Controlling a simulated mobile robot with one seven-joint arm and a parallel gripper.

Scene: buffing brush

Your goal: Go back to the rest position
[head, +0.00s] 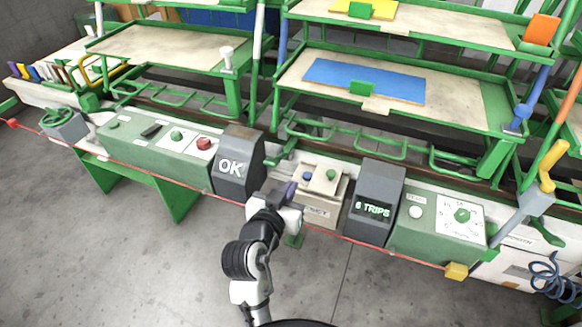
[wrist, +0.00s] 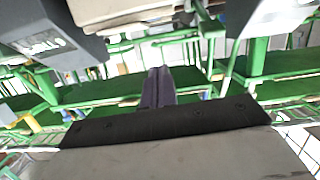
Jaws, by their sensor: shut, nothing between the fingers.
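My gripper (head: 290,192) is in the middle of the head view, at the end of my bent arm. It is in front of the beige box (head: 323,213) with small buttons on top and hides part of that box's left side. In the wrist view my gripper's purple-grey fingers (wrist: 158,80) are together, with nothing between them. I cannot tell from these frames whether the gripper touches the box.
A dark "OK" display (head: 238,172) stands left of my gripper, a "6 TRIPS" display (head: 373,190) to its right. A red cord (head: 130,162) runs along the front of the consoles. Green-framed shelves rise behind. The grey floor (head: 110,265) in front is clear.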

